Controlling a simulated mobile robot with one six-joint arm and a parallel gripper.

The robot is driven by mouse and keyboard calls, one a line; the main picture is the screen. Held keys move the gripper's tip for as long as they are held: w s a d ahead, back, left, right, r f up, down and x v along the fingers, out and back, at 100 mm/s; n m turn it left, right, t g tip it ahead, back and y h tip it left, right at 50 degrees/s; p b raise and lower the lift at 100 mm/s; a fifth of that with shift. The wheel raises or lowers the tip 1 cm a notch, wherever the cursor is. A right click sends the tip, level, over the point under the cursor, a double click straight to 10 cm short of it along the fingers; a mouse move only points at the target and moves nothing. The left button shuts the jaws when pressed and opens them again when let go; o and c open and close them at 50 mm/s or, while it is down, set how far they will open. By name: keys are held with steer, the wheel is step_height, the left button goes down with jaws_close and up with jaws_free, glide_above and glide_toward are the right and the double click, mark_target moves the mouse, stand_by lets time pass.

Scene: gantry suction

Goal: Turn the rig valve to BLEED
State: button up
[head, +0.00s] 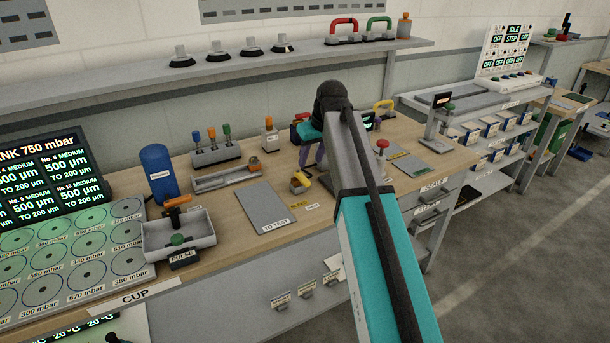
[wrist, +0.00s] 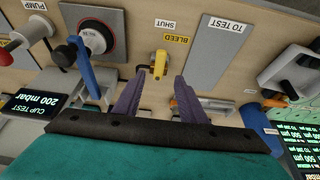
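The rig valve is a small fitting with a yellow handle (head: 300,182) on the wooden bench, near the grey TO TEST plate. In the wrist view its yellow handle (wrist: 159,63) stands upper middle, beside a yellow BLEED label (wrist: 178,38) and a white SHUT label (wrist: 163,25). I cannot tell which label the handle points to. My gripper (wrist: 158,78) is open, its two purple fingers apart, with the handle showing between and just beyond the tips. No contact is visible. In the head view my gripper (head: 319,157) is partly hidden behind my arm.
The TO TEST plate (head: 263,208) lies left of the valve. A grey tray (head: 205,222) stands farther left.

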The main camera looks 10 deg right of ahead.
mark_target(305, 178)
steer(key=shift+p+x, duration=0.85)
steer(key=shift+x, duration=4.2)
steer(key=shift+r, duration=0.1)
jaws_close()
